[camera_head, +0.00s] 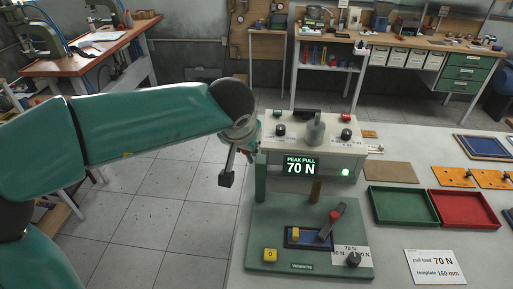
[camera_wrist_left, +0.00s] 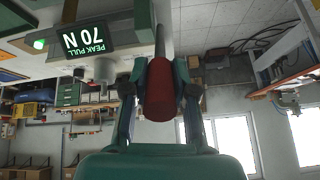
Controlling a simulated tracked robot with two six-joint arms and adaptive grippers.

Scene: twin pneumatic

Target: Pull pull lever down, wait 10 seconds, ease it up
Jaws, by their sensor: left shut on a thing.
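In the wrist view the pull lever's red grip (camera_wrist_left: 160,90) sits between the two fingers of my left gripper (camera_wrist_left: 160,88), which is shut on it. A dark rod runs on from the grip. In the head view my left gripper (camera_head: 238,158) is at the left side of the pale tester box (camera_head: 345,154), largely hiding the lever. The green display (camera_head: 300,165) reads "PEAK PULL 70 N"; it also shows inverted in the wrist view (camera_wrist_left: 86,38). A round green lamp (camera_head: 345,172) is lit. My right gripper is not in view.
To the right are a green tray (camera_head: 403,222), a red tray (camera_head: 468,224) and a card (camera_head: 434,281) reading 70 N, 160 mm.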

